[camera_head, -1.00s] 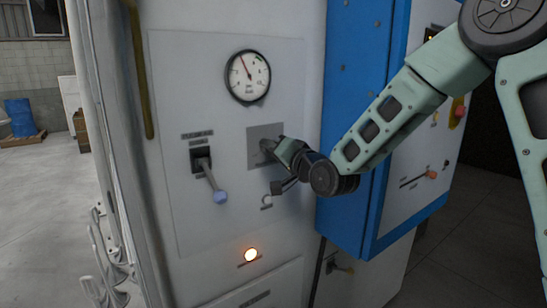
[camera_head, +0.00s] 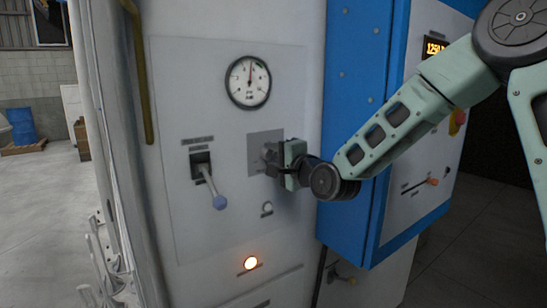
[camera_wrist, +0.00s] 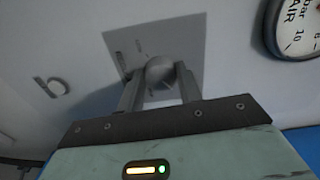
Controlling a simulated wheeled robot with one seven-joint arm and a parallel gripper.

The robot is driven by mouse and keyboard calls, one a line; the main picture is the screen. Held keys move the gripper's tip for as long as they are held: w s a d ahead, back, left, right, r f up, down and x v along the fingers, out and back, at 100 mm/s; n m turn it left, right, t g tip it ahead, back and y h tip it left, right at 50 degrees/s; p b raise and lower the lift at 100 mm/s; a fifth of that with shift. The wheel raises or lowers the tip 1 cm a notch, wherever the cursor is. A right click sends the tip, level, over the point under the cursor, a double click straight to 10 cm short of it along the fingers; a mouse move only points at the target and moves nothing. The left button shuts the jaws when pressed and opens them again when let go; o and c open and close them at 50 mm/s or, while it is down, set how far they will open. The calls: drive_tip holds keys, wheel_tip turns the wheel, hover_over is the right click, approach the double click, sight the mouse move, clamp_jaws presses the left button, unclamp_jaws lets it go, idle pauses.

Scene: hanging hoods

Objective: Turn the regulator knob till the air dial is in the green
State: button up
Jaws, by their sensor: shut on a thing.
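The air dial (camera_head: 248,82) is a round white gauge with a dark rim on the pale panel, and part of it shows in the wrist view (camera_wrist: 299,28). Its red needle points almost straight up, slightly right. A small green band seems to lie at the upper right of the scale; I cannot tell whether the needle is inside it. The regulator knob (camera_wrist: 160,70) is a grey round knob on a square grey plate (camera_head: 258,139), below the dial. My gripper (camera_head: 272,157) is shut on the knob, one finger on each side. In the head view my fingers mostly hide the knob.
A small white button (camera_head: 267,208) is just below my gripper, and a lit orange lamp (camera_head: 250,263) is lower. A blue cabinet (camera_head: 352,130) juts out at the right, beside my arm.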

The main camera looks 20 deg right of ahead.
drive_tip(key=shift+d, duration=0.1)
idle(0.3)
drive_tip(key=o, duration=1)
drive_tip(key=shift+s, duration=0.1)
drive_tip(key=b+v, duration=0.9)
drive_tip(key=v, duration=0.8)
drive_tip(key=shift+b, duration=0.35)
